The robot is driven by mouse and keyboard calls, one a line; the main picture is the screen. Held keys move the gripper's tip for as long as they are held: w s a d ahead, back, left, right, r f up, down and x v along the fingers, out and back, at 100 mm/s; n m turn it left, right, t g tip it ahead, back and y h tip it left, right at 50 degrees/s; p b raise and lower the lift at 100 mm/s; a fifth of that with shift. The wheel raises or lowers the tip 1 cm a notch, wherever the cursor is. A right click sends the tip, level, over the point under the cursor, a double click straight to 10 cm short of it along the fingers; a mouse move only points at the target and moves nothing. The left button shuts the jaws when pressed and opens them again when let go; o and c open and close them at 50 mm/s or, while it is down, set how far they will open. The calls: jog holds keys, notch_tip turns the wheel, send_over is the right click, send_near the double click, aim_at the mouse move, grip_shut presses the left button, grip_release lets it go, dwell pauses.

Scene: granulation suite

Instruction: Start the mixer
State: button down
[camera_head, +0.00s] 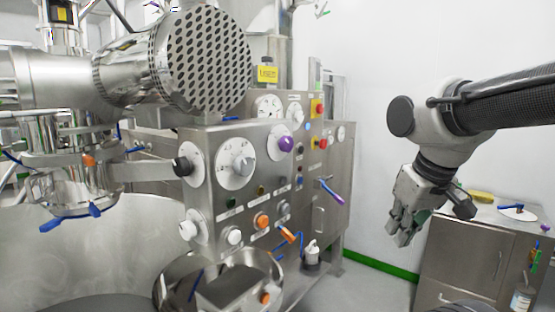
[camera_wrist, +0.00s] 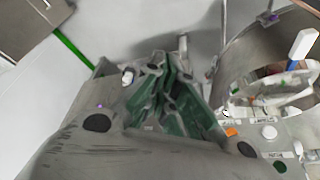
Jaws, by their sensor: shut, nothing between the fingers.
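The mixer's steel control panel (camera_head: 225,190) stands in the middle of the head view. It carries grey and white dial knobs (camera_head: 242,165), a purple knob (camera_head: 286,143), a black knob (camera_head: 182,166), an orange button (camera_head: 262,221), a white button (camera_head: 235,236) and small dark green buttons. The large steel mixer bowl (camera_head: 90,255) is at the left. My gripper (camera_head: 402,238) hangs in the air right of the panel, apart from it, shut and empty, pointing down. In the wrist view my gripper (camera_wrist: 160,65) hides part of the scene; part of the panel (camera_wrist: 290,130) shows at lower right, its labels too small to read.
A perforated steel cylinder (camera_head: 205,60) overhangs the control panel. A steel cabinet (camera_head: 470,255) stands at the right. Open floor shows between the cabinet and the panel.

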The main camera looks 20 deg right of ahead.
dwell(0.3)
jog(key=w+d+f+n+h, duration=0.1)
jog(key=w+d+n, duration=0.25)
jog(key=w, duration=0.45)
jog(key=w+d+f+n+h, duration=0.1)
jog(key=w+d+f+n, duration=0.15)
jog(key=w+n, duration=0.4)
jog(key=w+d+f+n+h, duration=0.1)
jog(key=w+d+n, duration=0.25)
jog(key=w, duration=0.65)
jog(key=w+a+r+n+t, duration=0.2)
jog(key=w+n+t, duration=0.2)
jog(key=w+n, duration=0.75)
jog(key=w+a+r+n+t+y, duration=0.2)
jog(key=w+a+r+n+y, duration=0.2)
jog(key=a+n, duration=0.3)
jog(key=shift+w+r+n+t, duration=0.3)
jog(key=shift+w+r+n, duration=0.4)
jog(key=shift+n, duration=1.9)
jog(key=shift+w, duration=0.1)
